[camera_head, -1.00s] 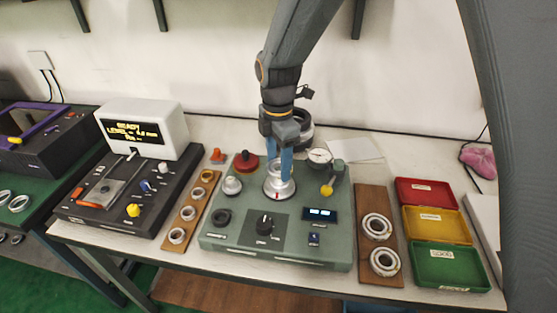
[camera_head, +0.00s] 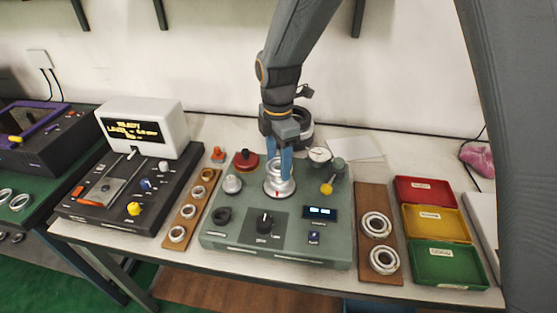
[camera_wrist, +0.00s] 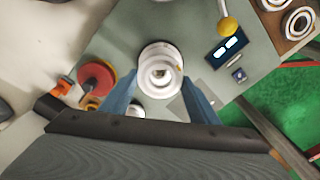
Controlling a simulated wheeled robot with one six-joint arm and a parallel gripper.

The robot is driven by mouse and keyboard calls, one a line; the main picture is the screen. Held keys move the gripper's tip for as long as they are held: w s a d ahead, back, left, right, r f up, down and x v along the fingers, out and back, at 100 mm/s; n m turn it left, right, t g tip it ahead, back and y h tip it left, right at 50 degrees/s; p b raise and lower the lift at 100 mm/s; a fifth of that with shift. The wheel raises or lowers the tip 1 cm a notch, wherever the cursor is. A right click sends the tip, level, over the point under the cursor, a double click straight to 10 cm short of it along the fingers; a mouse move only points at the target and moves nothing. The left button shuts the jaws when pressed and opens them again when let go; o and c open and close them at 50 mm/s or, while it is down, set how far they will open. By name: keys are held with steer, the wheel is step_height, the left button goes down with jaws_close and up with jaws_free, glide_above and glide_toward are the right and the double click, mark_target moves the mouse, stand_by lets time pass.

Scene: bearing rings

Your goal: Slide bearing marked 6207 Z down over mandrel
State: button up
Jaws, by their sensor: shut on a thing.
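My gripper (camera_head: 279,168) points down at the green tester in the middle of the bench, over its round silver spindle base (camera_head: 279,190). In the wrist view its blue fingers (camera_wrist: 160,95) stand on either side of a pale metal bearing ring (camera_wrist: 160,56) and are shut on it. The mandrel (camera_wrist: 160,74) shows as a small centre inside the ring, so ring and mandrel look roughly lined up. The fingers partly hide the ring in the head view. I cannot tell how far down it sits, and its marking is not readable.
A dial gauge (camera_head: 319,155) and a yellow-knobbed lever (camera_head: 327,188) stand close right of the spindle; a red knob (camera_head: 246,161) is at left. Wooden boards with rings flank the tester (camera_head: 215,240). Red, yellow and green bins (camera_head: 445,265) are at right.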

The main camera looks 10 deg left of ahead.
steer(key=shift+f, duration=0.15)
steer(key=shift+f, duration=0.35)
steer(key=shift+f+b, duration=0.45)
steer(key=shift+f, duration=0.45)
stand_by(0.8)
steer(key=o, duration=1.4)
steer(key=shift+r+b, duration=0.95)
steer(key=shift+r, duration=2.95)
